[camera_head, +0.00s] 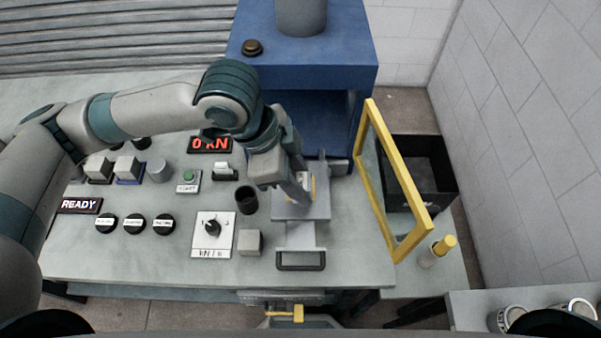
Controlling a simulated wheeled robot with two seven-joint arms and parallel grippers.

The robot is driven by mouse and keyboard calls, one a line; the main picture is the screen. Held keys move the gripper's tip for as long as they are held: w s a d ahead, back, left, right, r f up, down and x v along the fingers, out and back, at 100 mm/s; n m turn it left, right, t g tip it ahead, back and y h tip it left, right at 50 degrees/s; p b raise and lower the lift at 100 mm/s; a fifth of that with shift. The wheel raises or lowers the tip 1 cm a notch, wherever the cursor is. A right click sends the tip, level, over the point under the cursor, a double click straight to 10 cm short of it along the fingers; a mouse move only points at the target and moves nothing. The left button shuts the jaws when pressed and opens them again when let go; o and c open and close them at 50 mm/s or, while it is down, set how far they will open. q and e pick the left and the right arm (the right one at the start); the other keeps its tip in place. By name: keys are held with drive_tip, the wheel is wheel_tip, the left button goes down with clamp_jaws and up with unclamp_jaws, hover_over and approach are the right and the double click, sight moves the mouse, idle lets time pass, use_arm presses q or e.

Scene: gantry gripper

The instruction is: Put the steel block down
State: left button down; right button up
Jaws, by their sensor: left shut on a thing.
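My left gripper (304,198) reaches in from the left and points down over the grey sliding plate (302,232) in front of the blue press. It is shut on the steel block, which is mostly hidden by the fingers and hard to make out. I cannot tell whether the block touches the plate. My right gripper is not in view.
A grey cube (249,242) and a dark cup (246,200) stand just left of the plate. The blue press (318,70) rises behind. An open yellow-framed guard (398,190) stands to the right, with a black bin (440,172) beyond it. A dial panel (213,234) lies left.

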use_arm(q)
drive_tip(key=w+f, duration=0.1)
drive_tip(key=w, duration=0.1)
drive_tip(key=w+f, duration=0.1)
drive_tip(key=w+f+p, duration=0.1)
drive_tip(key=w, duration=0.1)
drive_tip(key=shift+w+f, duration=0.15)
drive_tip(key=shift+w, duration=0.15)
drive_tip(key=shift+f+p, duration=0.8)
drive_tip(key=shift+f, duration=1.15)
drive_tip(key=shift+f, duration=0.15)
drive_tip(key=c, duration=1.2)
unclamp_jaws()
